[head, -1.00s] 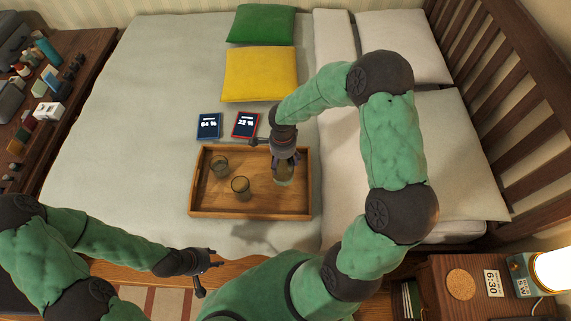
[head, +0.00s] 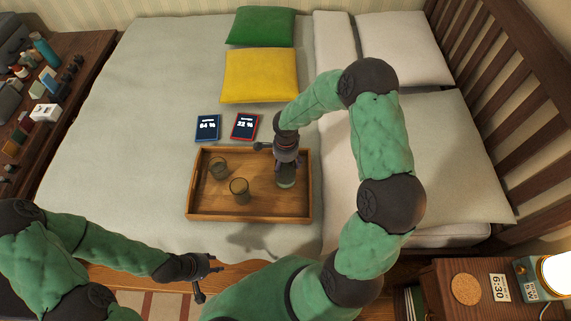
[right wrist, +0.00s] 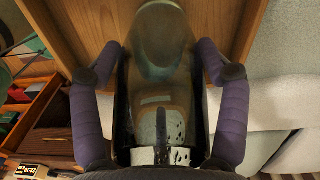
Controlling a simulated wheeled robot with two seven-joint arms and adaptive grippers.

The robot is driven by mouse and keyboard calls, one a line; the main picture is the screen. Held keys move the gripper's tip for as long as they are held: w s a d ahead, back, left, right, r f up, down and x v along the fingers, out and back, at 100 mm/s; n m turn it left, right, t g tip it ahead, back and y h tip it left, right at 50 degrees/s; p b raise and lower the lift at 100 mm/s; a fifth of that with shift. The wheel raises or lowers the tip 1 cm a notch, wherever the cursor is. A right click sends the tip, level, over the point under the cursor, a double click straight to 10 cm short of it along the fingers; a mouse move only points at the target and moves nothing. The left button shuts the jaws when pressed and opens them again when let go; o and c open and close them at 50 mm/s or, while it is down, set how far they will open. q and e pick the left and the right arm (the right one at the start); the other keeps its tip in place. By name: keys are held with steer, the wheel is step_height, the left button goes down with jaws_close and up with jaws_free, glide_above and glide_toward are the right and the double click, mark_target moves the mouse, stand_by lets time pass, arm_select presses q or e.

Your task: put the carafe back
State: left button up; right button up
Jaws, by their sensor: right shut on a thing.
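A clear glass carafe (head: 286,178) is at the right part of a wooden tray (head: 245,214) on the bed. My right gripper (head: 287,163) is shut on the carafe from above and hides its upper part. In the right wrist view the carafe (right wrist: 163,95) stands between both fingers, with a shiny metal band at the near end. I cannot tell whether its base touches the tray. My left gripper (head: 208,280) is open and empty, low in front of the bed, away from the carafe.
Two glasses, one (head: 219,169) behind the other (head: 239,190), stand in the tray. Two tablets (head: 207,127) (head: 244,126) lie behind it. A nightstand at lower right holds a round cork coaster (head: 466,289), a clock (head: 500,287) and a lit lamp (head: 554,270).

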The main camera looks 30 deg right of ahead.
steer(key=shift+f, duration=0.15)
steer(key=o, duration=1.7)
step_height(320, 180, up, 12)
steer(key=p, duration=0.4)
